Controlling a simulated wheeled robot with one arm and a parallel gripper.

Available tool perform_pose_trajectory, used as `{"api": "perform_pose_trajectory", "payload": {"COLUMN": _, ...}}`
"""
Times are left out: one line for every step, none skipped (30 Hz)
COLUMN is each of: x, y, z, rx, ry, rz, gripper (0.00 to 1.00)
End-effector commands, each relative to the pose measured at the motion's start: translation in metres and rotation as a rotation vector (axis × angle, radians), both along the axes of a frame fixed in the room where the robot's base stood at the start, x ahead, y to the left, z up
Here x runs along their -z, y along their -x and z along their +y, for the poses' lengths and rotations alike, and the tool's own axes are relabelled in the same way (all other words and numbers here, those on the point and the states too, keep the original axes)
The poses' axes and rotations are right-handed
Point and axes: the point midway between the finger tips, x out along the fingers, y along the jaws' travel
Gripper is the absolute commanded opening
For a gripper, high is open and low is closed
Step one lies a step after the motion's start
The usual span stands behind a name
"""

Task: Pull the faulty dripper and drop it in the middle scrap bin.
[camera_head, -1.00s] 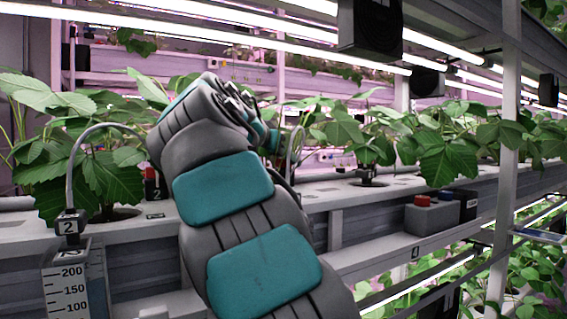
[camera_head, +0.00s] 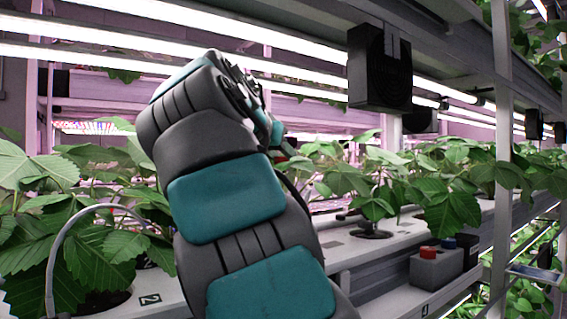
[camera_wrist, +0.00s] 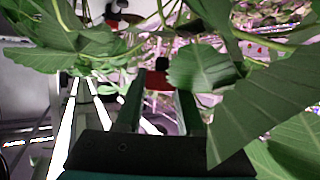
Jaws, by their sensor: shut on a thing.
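My gripper (camera_wrist: 158,98) shows in the wrist view with its two dark fingers on either side of a small red and black dripper (camera_wrist: 158,79), and it is shut on it. In the head view my arm hides most of the gripper. A small red bit shows beyond the wrist, but I cannot tell for sure that it is the dripper. No scrap bin can be made out in either view.
Leafy plants (camera_head: 110,235) grow along the white rack gutter (camera_head: 350,248); leaves (camera_wrist: 265,110) crowd the gripper's right side. A black box (camera_head: 380,68) hangs under the upper shelf. A grey box with a red top (camera_head: 428,268) stands on a lower ledge at right.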

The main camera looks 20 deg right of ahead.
Motion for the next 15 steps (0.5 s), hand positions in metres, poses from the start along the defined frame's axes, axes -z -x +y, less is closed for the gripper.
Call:
{"api": "perform_pose_trajectory", "payload": {"x": -0.002, "y": 0.0, "z": 0.0, "rx": -0.001, "ry": 0.0, "rz": -0.002, "gripper": 0.0}}
{"api": "perform_pose_trajectory", "payload": {"x": -0.003, "y": -0.001, "z": 0.002, "rx": -0.006, "ry": 0.0, "rz": -0.003, "gripper": 0.0}}
{"api": "perform_pose_trajectory", "payload": {"x": -0.006, "y": -0.002, "z": 0.004, "rx": -0.012, "ry": 0.003, "rz": -0.004, "gripper": 0.0}}
{"api": "perform_pose_trajectory", "payload": {"x": -0.008, "y": -0.002, "z": 0.004, "rx": -0.014, "ry": 0.006, "rz": -0.006, "gripper": 0.0}}
{"api": "perform_pose_trajectory", "payload": {"x": -0.01, "y": -0.002, "z": 0.005, "rx": -0.017, "ry": 0.007, "rz": -0.009, "gripper": 0.0}}
{"api": "perform_pose_trajectory", "payload": {"x": -0.012, "y": -0.002, "z": 0.005, "rx": -0.019, "ry": 0.008, "rz": -0.011, "gripper": 0.0}}
{"api": "perform_pose_trajectory", "payload": {"x": -0.014, "y": -0.002, "z": 0.005, "rx": -0.02, "ry": 0.009, "rz": -0.012, "gripper": 0.0}}
{"api": "perform_pose_trajectory", "payload": {"x": -0.015, "y": -0.002, "z": 0.005, "rx": -0.021, "ry": 0.008, "rz": -0.013, "gripper": 0.0}}
{"api": "perform_pose_trajectory", "payload": {"x": -0.016, "y": -0.003, "z": 0.005, "rx": -0.022, "ry": 0.01, "rz": -0.011, "gripper": 0.0}}
{"api": "perform_pose_trajectory", "payload": {"x": -0.016, "y": -0.003, "z": 0.005, "rx": -0.021, "ry": 0.011, "rz": -0.011, "gripper": 0.0}}
{"api": "perform_pose_trajectory", "payload": {"x": -0.016, "y": -0.003, "z": 0.005, "rx": -0.021, "ry": 0.01, "rz": -0.01, "gripper": 0.0}}
{"api": "perform_pose_trajectory", "payload": {"x": -0.017, "y": -0.002, "z": 0.005, "rx": -0.019, "ry": 0.008, "rz": -0.01, "gripper": 0.0}}
{"api": "perform_pose_trajectory", "payload": {"x": -0.018, "y": -0.002, "z": 0.004, "rx": -0.018, "ry": 0.008, "rz": -0.01, "gripper": 0.0}}
{"api": "perform_pose_trajectory", "payload": {"x": -0.019, "y": -0.002, "z": 0.004, "rx": -0.018, "ry": 0.006, "rz": -0.011, "gripper": 0.0}}
{"api": "perform_pose_trajectory", "payload": {"x": -0.019, "y": -0.001, "z": 0.003, "rx": -0.015, "ry": 0.005, "rz": -0.01, "gripper": 0.0}}
